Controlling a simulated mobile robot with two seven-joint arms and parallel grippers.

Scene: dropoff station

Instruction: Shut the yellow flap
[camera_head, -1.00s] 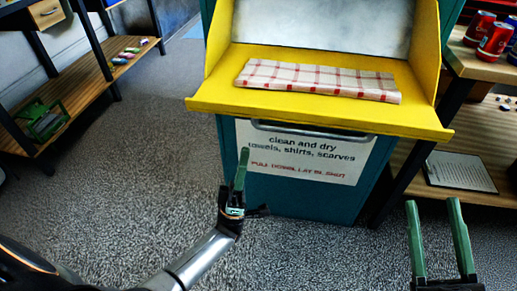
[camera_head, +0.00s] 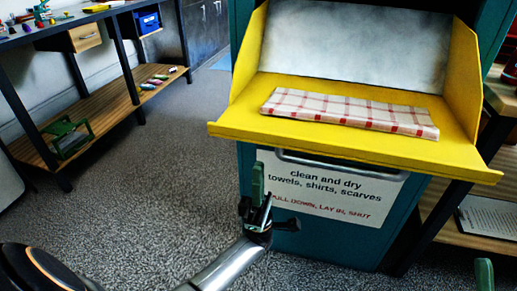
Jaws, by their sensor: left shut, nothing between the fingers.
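The yellow flap (camera_head: 350,143) of the teal dropoff bin (camera_head: 310,236) is down and open, with yellow side walls. A folded white cloth with red checks (camera_head: 348,111) lies on it. A grey bar handle (camera_head: 340,165) runs under the flap's front edge, above a white label. My left gripper (camera_head: 257,182) is shut and empty, pointing up in front of the label, below the flap. Whether it touches the bin I cannot tell. Of my right gripper only one green fingertip (camera_head: 484,272) shows at the bottom right edge, so its opening is hidden.
A dark-framed workbench (camera_head: 90,105) with a wooden lower shelf stands at the left, holding a green item (camera_head: 70,137) and small coloured things. A wooden shelf unit (camera_head: 482,228) stands close at the bin's right. Grey carpet is clear at the left.

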